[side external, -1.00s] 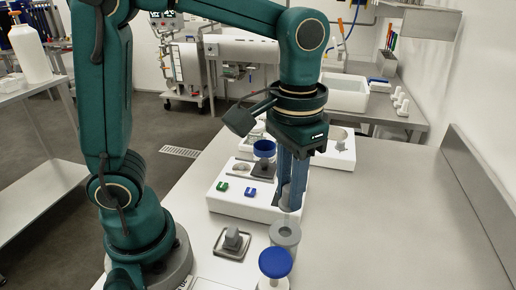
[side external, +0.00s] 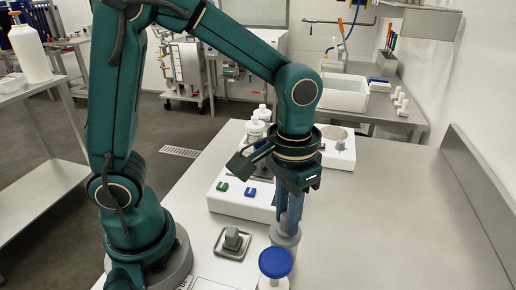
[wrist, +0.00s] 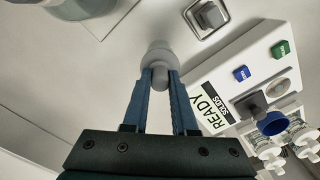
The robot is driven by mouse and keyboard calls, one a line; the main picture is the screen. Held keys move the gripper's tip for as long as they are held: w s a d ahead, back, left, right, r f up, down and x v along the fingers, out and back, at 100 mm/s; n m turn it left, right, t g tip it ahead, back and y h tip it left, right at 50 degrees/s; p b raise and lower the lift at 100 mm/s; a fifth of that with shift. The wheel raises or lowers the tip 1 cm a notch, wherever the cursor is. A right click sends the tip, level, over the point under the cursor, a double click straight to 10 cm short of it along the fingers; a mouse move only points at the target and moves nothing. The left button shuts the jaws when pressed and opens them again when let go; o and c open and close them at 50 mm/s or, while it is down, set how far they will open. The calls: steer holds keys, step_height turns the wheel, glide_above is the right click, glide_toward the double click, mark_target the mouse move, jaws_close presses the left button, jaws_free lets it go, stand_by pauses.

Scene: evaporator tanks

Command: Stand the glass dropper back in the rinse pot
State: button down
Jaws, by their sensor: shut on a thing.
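My gripper (side external: 290,218) points down over the grey rinse pot (side external: 284,240) at the near part of the bench. In the wrist view my gripper (wrist: 160,80) is shut on the grey end of the glass dropper (wrist: 160,76). The rinse pot (wrist: 157,52) lies straight beyond the fingertips there. The dropper's lower part is hidden, apparently within the pot. I cannot tell whether it touches the bottom. In the side view the fingers cover most of the dropper.
A blue-topped round item (side external: 275,262) stands close in front of the pot. A grey block on a square plate (side external: 232,242) lies to the left. A white console (side external: 240,205) with green and blue buttons is behind. The bench to the right is clear.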

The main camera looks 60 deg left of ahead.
steer(key=c, duration=0.6)
jaws_free()
steer(key=shift+r, duration=2.6)
steer(key=shift+a+r, duration=0.15)
steer(key=shift+r, duration=0.1)
steer(key=shift+s+a+r+t, duration=0.25)
steer(key=shift+s+a+t, duration=0.7)
steer(key=shift+s, duration=0.1)
steer(key=shift+s+a+r+t, duration=0.25)
steer(key=shift+s+a+t, duration=0.65)
steer(key=shift+s, duration=0.1)
steer(key=shift+s+a+r+t, duration=0.25)
steer(key=shift+s+a+t, duration=0.7)
steer(key=shift+s, duration=0.1)
